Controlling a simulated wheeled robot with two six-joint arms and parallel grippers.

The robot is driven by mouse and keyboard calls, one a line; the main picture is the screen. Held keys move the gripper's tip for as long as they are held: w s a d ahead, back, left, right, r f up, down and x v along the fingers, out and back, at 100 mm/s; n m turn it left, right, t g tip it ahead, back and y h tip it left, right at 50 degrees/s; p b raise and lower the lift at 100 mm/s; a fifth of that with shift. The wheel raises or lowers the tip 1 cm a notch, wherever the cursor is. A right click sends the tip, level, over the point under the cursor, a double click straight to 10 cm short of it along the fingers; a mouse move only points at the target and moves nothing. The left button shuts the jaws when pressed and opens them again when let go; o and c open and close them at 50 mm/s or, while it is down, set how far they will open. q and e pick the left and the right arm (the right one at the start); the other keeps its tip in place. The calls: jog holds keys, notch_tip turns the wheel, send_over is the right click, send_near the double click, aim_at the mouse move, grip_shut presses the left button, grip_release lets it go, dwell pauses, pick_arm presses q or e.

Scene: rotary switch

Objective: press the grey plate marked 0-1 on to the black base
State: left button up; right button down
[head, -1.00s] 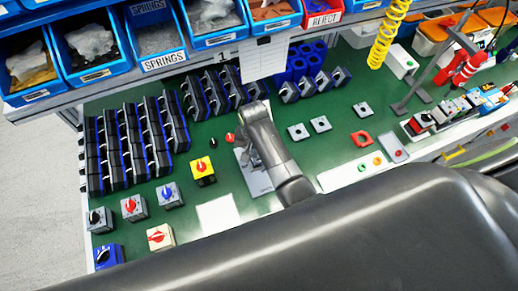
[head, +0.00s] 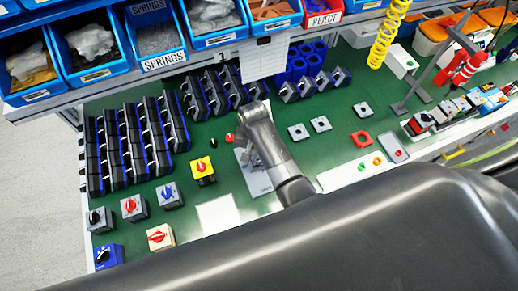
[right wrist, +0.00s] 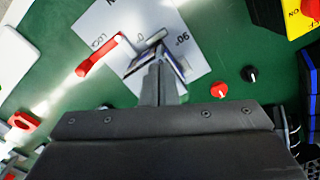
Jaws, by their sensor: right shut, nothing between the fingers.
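My right gripper (head: 243,151) is over the white printed sheet (head: 258,183) in the middle of the bench. In the right wrist view its fingers (right wrist: 160,57) are shut and point down at the sheet (right wrist: 97,22), which shows "LOCK", "0" and "90". Grey square plates with centre holes lie at the right: one (head: 298,132), another (head: 320,124) and a third (head: 363,109). Their markings are too small to read. Black bases (head: 108,150) stand in rows at the left. My left gripper is not in view.
A red handle (right wrist: 98,56) lies by the fingers. A red knob (right wrist: 219,90) and a black knob (right wrist: 251,74) are close by. A yellow switch (head: 203,172) stands left of the sheet. Parts bins (head: 158,63) overhang the back. A white square (head: 218,214) lies in front.

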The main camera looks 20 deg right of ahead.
jog(key=shift+f+b, duration=0.4)
jog(key=shift+f, duration=0.4)
dwell(0.4)
jog(key=shift+s+f, duration=0.1)
jog(key=shift+f, duration=0.05)
dwell(0.3)
notch_tip(320, 180, up, 3)
jog(key=shift+f+p, duration=0.1)
jog(key=shift+p, duration=1.1)
jog(key=shift+r, duration=1.15)
jog(key=shift+d, duration=0.1)
